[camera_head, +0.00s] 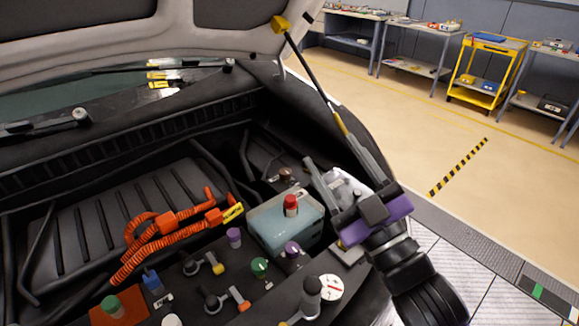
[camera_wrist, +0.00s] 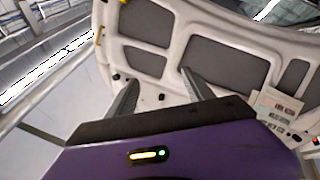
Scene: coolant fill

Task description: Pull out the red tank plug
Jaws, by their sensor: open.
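The red tank plug (camera_head: 291,204) is a small red cap standing upright on top of the pale blue tank (camera_head: 274,232), near the middle of the engine bay in the head view. My gripper (camera_head: 328,150) is to the right of the tank, its purple body close to the tank's right side. Its fingers point up and away, not at the plug. In the wrist view the two grey fingers (camera_wrist: 160,90) are spread with nothing between them. The plug and tank do not show in the wrist view, which faces the raised hood's underside (camera_wrist: 140,60).
Orange cables (camera_head: 160,237) lie left of the tank. Purple (camera_head: 234,238) and green (camera_head: 260,267) caps and a gauge (camera_head: 331,287) sit close in front. The hood (camera_head: 130,35) hangs above, with its strut (camera_head: 308,72) rising at right. Workbenches and a yellow cart (camera_head: 484,70) stand far behind.

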